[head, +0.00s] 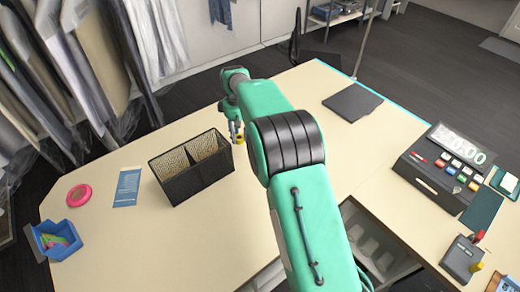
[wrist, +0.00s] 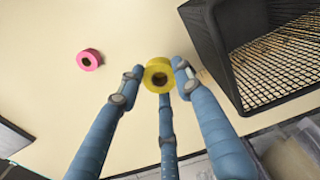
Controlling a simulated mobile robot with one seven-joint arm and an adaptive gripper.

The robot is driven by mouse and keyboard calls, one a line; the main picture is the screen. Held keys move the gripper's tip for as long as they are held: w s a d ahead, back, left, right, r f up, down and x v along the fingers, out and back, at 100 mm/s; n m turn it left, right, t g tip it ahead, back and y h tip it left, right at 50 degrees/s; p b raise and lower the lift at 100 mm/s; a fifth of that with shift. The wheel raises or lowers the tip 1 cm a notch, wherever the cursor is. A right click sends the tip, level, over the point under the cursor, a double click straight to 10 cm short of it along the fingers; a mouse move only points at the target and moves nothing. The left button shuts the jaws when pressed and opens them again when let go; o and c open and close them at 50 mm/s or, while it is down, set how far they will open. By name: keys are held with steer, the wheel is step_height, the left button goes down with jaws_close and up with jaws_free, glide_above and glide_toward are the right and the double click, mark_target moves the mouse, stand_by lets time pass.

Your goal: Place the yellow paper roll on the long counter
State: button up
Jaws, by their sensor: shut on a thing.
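The yellow paper roll (wrist: 158,74) sits between the fingertips of my gripper (wrist: 157,78) in the wrist view, its round hole facing the camera. My gripper is shut on it. In the head view, my gripper (head: 236,130) points down just right of the black mesh organizer, with a small bit of the yellow roll (head: 239,139) showing. The long counter (head: 215,235) is the pale beige top beneath. I cannot tell whether the roll touches the counter.
The black mesh organizer (head: 190,168) stands close to my gripper. A pink roll (head: 79,195), a blue card (head: 128,187) and a blue bin (head: 56,240) lie left. A black pad (head: 352,102) and a cash register (head: 441,168) are right. The counter's front middle is clear.

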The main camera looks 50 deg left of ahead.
steer(key=shift+f, duration=0.1)
steer(key=shift+f, duration=3.05)
steer(key=shift+f, duration=1.85)
steer(key=shift+f, duration=0.15)
steer(key=o, duration=1)
step_height(320, 180, up, 12)
steer(key=shift+r, duration=0.15)
